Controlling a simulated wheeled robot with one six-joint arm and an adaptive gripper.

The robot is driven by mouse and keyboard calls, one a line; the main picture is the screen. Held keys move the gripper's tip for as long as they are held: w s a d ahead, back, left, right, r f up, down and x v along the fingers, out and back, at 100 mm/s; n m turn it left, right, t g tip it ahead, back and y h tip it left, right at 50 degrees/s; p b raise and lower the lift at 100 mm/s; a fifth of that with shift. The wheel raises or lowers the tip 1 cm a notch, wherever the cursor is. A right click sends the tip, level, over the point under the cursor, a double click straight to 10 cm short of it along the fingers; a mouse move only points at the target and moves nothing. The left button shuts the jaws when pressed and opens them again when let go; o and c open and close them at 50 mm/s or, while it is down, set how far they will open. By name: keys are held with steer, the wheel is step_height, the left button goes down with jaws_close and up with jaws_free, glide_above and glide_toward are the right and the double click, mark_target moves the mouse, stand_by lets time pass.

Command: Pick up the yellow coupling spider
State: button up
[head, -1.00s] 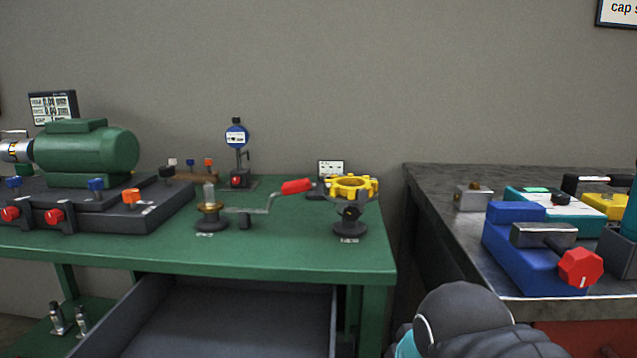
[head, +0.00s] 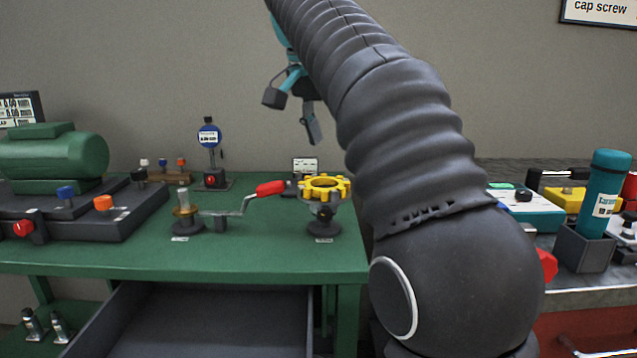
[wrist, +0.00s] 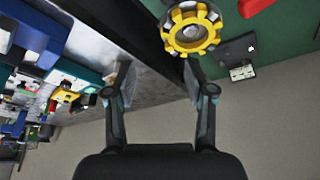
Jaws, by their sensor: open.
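The yellow coupling spider (head: 325,183) is a toothed ring lying flat on top of a dark stand (head: 323,222) near the right end of the green bench. In the wrist view the spider (wrist: 177,44) shows at the top, beyond the fingertips and a little right of the middle between them. My gripper (head: 290,116) is open and empty, raised above the bench and up-left of the spider in the head view. In the wrist view the two fingers of my gripper (wrist: 161,82) are spread wide, with nothing between them.
A crank with a red handle (head: 270,188) stands left of the spider on the green bench (head: 120,262). A small display (head: 305,165) stands behind. An open drawer (head: 200,320) juts out below. A grey bench at right holds a teal bottle (head: 604,190).

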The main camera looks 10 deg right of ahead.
steer(key=shift+w+a+r+m, duration=0.55)
steer(key=shift+w+r+m, duration=0.3)
steer(key=shift+w+m, duration=0.15)
glide_above(339, 187)
steer(key=s+a, duration=0.1)
steer(key=a, duration=0.1)
steer(key=shift+g, duration=0.3)
step_height(339, 187, down, 7)
steer(key=shift+s+d+f, duration=0.1)
steer(key=shift+d+f, duration=0.05)
steer(key=shift+f, duration=0.05)
steer(key=shift+x, duration=2.75)
steer(key=shift+s, duration=0.1)
jaws_close()
